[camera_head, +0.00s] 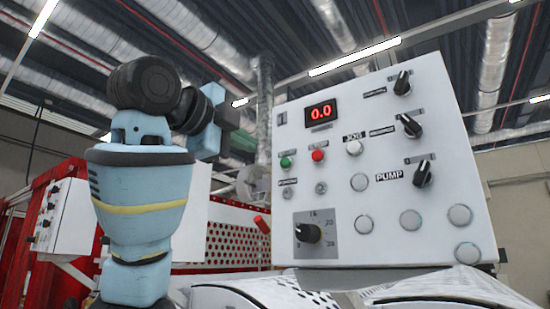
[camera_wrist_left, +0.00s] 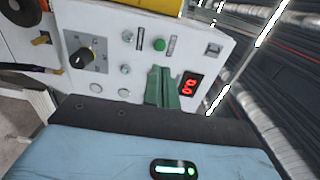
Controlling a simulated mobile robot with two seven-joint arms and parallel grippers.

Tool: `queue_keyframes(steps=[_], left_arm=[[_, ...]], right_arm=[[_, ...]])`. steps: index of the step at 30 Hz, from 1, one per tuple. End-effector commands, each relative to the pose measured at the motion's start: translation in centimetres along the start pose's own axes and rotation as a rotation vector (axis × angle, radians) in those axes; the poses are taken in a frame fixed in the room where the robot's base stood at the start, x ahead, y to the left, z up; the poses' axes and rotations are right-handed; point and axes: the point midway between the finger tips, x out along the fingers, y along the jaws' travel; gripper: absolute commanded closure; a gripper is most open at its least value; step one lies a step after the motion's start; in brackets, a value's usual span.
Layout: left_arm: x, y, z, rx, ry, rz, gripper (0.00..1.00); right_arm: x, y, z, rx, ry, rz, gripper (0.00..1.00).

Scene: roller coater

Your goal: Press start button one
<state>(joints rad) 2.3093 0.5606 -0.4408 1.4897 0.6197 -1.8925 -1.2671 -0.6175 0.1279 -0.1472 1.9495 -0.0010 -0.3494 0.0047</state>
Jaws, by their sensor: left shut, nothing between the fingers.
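A white control panel (camera_head: 440,110) stands tilted on the right in the head view. A small green button (camera_head: 286,162) sits on its left side, below the red 0.0 display (camera_head: 321,112), with a red button (camera_head: 318,155) beside it. No label that I can read says "start one". The green button also shows in the left wrist view (camera_wrist_left: 159,45), just above my shut fingers. My left gripper (camera_head: 228,118) is left of the panel in the head view, apart from the buttons. Its closed green fingers (camera_wrist_left: 162,88) cover the red button's place in the wrist view. My right gripper is not seen.
A dark knob (camera_head: 307,233), several black switches (camera_head: 411,126) and several white round buttons (camera_head: 410,220) crowd the panel. A red perforated guard (camera_head: 235,240) and a second white box (camera_head: 62,220) stand at left. White curved covers (camera_head: 440,288) lie below the panel.

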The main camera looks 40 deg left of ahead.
Motion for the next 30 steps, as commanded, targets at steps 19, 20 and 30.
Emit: queue_keyframes(steps=[19, 20, 30], left_arm=[[9.4, 0.0, 0.0, 0.000, 0.000, 0.000, 1.00], [9.5, 0.0, 0.0, 0.000, 0.000, 0.000, 1.00], [9.7, 0.0, 0.0, 0.000, 0.000, 0.000, 1.00]], right_arm=[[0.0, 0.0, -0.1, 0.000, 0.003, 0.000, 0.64], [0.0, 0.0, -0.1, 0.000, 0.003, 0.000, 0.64], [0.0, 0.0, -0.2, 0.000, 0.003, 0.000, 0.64]])
